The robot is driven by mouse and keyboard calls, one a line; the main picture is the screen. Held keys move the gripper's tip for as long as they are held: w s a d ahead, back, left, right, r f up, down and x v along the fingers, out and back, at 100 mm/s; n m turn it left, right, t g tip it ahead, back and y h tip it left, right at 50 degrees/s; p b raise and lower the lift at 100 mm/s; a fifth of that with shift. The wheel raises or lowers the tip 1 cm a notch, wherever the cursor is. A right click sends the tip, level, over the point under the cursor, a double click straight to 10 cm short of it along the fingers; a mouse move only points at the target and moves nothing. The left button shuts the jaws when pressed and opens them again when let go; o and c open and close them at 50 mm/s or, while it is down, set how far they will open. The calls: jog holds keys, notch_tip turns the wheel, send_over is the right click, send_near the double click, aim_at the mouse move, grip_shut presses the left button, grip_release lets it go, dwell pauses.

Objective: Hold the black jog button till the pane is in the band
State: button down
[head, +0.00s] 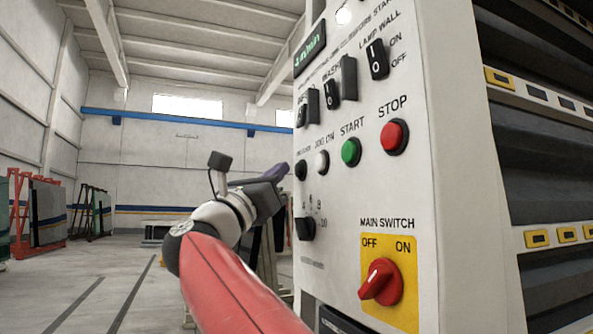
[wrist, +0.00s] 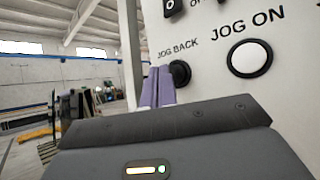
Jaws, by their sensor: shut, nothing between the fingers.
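The black jog button, labelled JOG BACK, shows on the white control panel in the wrist view (wrist: 180,73) and at the panel's left in the head view (head: 301,170). My gripper (head: 282,170) is shut and empty, with its purple fingertips pointing at the panel beside this button. In the wrist view the fingertips (wrist: 158,78) overlap the button's left edge. In the head view a small gap seems to show between tip and button; I cannot tell surely whether they touch. I cannot make out the pane or the band.
The white JOG ON button (head: 322,162) is just right of the black one, then the green START (head: 351,152) and red STOP (head: 394,137). A black selector knob (head: 305,229) sits below. The red main switch (head: 380,282) is lower right. Floor at left is open.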

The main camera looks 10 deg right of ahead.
jog(key=shift+a, duration=0.1)
jog(key=a, duration=0.2)
jog(key=s+a, duration=0.1)
jog(key=a, duration=0.1)
jog(key=shift+s+a+p, duration=0.2)
jog(key=shift+a+p, duration=0.15)
dwell(0.6)
